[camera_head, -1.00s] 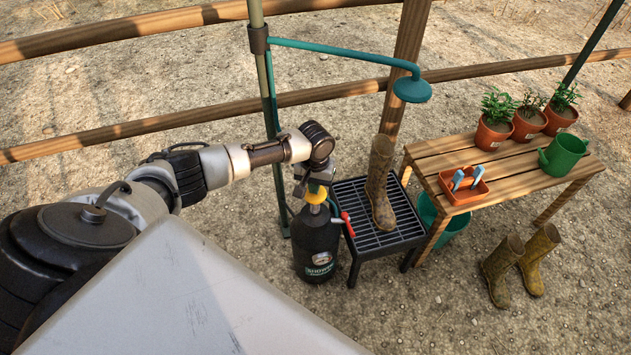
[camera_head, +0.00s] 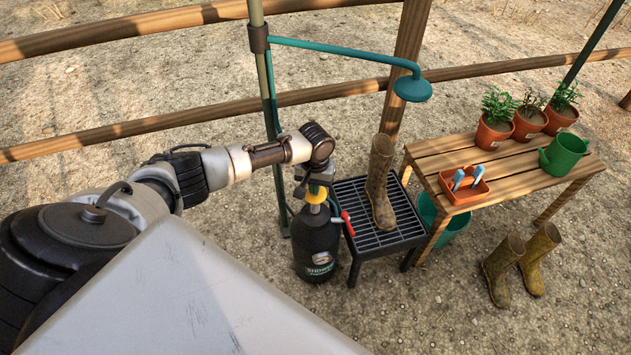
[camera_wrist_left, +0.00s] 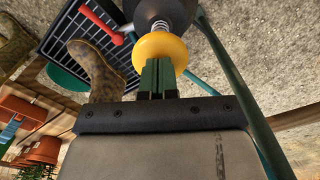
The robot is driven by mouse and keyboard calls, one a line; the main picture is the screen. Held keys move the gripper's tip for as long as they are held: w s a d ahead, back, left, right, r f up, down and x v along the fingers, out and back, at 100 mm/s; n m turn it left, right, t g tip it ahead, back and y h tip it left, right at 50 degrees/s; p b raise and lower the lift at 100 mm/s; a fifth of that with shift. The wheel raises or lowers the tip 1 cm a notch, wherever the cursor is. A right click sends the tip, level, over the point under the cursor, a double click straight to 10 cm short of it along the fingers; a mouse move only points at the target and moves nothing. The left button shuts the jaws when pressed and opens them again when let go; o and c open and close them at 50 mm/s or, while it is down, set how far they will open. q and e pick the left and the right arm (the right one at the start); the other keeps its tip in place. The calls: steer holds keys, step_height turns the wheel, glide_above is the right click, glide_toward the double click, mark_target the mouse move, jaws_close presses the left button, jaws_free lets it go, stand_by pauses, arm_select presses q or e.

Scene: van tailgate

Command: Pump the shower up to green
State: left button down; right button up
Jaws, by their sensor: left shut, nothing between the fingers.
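The shower's pump tank (camera_head: 316,248) is a black bottle standing upright on the gravel, left of the metal grate. Its round gauge (camera_head: 321,259) faces the camera, but the needle and colours are too small to read. A yellow pump knob (camera_head: 317,196) sits on top; it also shows in the left wrist view (camera_wrist_left: 163,47), with a spring below it. A red lever (camera_head: 348,224) sticks out on the right. My left gripper (camera_head: 316,186) is above the knob, pointing down. Its green fingers (camera_wrist_left: 157,77) are shut and empty, at the knob; whether they touch it I cannot tell.
A green shower head (camera_head: 411,88) hangs from a pole behind the tank. A muddy boot (camera_head: 381,185) stands on the black grate (camera_head: 350,205). A wooden bench (camera_head: 437,163) with pots and a watering can (camera_head: 563,155) is at right, two boots (camera_head: 520,265) before it.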

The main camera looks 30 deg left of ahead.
arm_select(q)
steer(key=shift+f, duration=0.6)
steer(key=shift+f+b, duration=0.4)
steer(key=shift+b, duration=0.05)
steer(key=shift+f+b, duration=0.35)
steer(key=shift+f, duration=0.95)
steer(key=shift+f+b, duration=0.25)
steer(key=shift+b, duration=0.15)
steer(key=shift+r+p, duration=0.25)
steer(key=shift+p, duration=0.05)
steer(key=shift+r, duration=0.25)
step_height(320, 180, up, 2)
steer(key=p, duration=0.2)
steer(key=shift+p, duration=0.4)
step_height(320, 180, up, 2)
steer(key=shift+r+p, duration=0.15)
steer(key=shift+p, duration=1.1)
steer(key=shift+r+p, duration=0.35)
steer(key=shift+p, duration=0.05)
arm_select(e)
step_height(320, 180, down, 14)
steer(key=shift+s+g, duration=0.4)
steer(key=shift+s, duration=0.05)
arm_select(q)
steer(key=shift+f, duration=0.15)
arm_select(e)
steer(key=shift+r, duration=0.2)
